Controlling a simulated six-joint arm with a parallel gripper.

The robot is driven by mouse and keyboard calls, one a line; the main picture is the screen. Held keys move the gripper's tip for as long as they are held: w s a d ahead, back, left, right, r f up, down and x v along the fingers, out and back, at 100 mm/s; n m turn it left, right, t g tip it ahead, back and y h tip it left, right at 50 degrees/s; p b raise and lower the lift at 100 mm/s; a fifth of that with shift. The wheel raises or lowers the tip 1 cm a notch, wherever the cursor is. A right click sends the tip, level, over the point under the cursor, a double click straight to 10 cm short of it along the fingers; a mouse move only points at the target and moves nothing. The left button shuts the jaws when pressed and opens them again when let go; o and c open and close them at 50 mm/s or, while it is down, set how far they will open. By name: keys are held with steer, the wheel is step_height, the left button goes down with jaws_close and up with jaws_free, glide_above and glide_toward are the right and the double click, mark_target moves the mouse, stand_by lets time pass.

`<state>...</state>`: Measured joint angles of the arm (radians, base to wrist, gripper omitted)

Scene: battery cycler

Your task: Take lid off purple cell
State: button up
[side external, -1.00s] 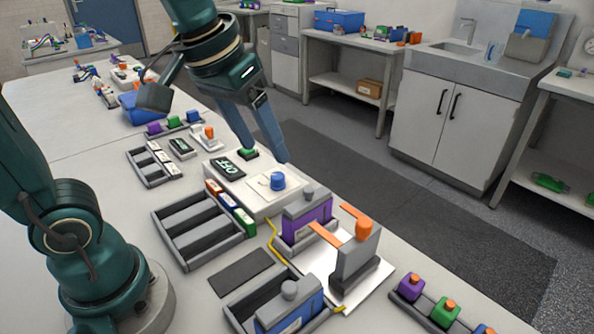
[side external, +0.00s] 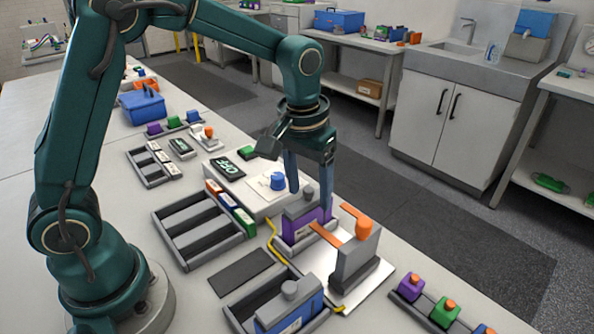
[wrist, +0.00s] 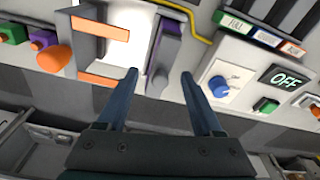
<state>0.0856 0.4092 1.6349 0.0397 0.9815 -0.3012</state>
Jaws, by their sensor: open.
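In the wrist view my gripper (wrist: 159,75) is empty. Contact with the knob cannot be told.
A grey post with an orange knob and orange strips (side external: 355,255) stands close to the right of the cell. The cycler box with a blue dial (side external: 278,181) and OFF display (side external: 229,167) is at left. A blue cell (side external: 290,308) sits in a front tray.

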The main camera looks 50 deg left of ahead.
steer(key=shift+f, duration=0.3)
jaws_close()
steer(key=shift+r, duration=0.1)
